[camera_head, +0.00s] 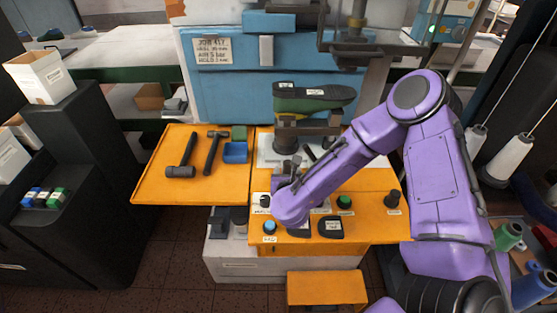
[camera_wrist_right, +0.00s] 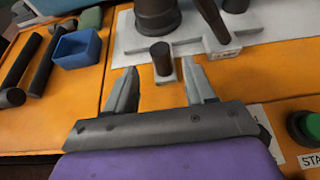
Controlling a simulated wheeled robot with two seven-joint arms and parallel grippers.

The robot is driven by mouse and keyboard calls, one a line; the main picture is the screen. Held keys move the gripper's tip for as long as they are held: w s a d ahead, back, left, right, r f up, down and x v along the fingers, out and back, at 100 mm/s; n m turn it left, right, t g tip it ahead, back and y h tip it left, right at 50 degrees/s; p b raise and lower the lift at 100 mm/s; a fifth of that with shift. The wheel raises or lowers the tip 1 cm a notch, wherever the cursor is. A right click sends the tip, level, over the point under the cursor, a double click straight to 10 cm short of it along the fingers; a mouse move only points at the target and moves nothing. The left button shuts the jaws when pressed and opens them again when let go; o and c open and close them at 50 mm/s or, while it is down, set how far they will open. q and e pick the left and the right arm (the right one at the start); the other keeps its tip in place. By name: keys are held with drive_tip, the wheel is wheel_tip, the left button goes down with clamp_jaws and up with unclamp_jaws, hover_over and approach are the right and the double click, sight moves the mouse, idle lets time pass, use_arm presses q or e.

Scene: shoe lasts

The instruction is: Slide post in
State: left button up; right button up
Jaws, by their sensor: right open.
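A thick dark post (camera_wrist_right: 157,18) stands on a pale plate (camera_wrist_right: 198,40) on the orange bench; in the head view the post (camera_head: 285,142) is under a green and black shoe last (camera_head: 313,97). A short dark upright knob (camera_wrist_right: 161,58) stands on a small pale tab at the plate's front edge. My right gripper (camera_wrist_right: 161,65) is open, with one finger on each side of the knob in the right wrist view; I cannot tell whether they touch it. In the head view my right arm partly hides this gripper (camera_head: 289,166). My left gripper is out of view.
Two dark hammers (camera_head: 182,157) and a blue tray (camera_head: 235,152) lie on the left orange shelf. A green button (camera_head: 344,202), a blue button (camera_head: 269,227) and a dark knob (camera_head: 393,200) are along the bench front. A dark-handled tool (camera_wrist_right: 213,22) lies right of the post.

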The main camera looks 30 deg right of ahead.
sight(287, 163)
drive_tip(key=x, duration=0.1)
drive_tip(key=p+x, duration=0.1)
drive_tip(key=x, duration=0.1)
drive_tip(key=p+x, duration=0.1)
drive_tip(key=shift+w+d+r, duration=0.15)
drive_tip(key=shift+d+r, duration=0.05)
drive_tip(key=shift+d, duration=0.35)
drive_tip(key=w+f, duration=0.1)
drive_tip(key=w+d+f, duration=0.1)
drive_tip(key=w, duration=0.1)
drive_tip(key=shift+w+f, duration=0.15)
drive_tip(key=shift+w, duration=0.1)
drive_tip(key=shift+s+r, duration=0.25)
drive_tip(key=shift+s, duration=0.1)
drive_tip(key=shift+s+r, duration=0.1)
drive_tip(key=shift+s, duration=0.05)
drive_tip(key=c, duration=0.3)
clamp_jaws()
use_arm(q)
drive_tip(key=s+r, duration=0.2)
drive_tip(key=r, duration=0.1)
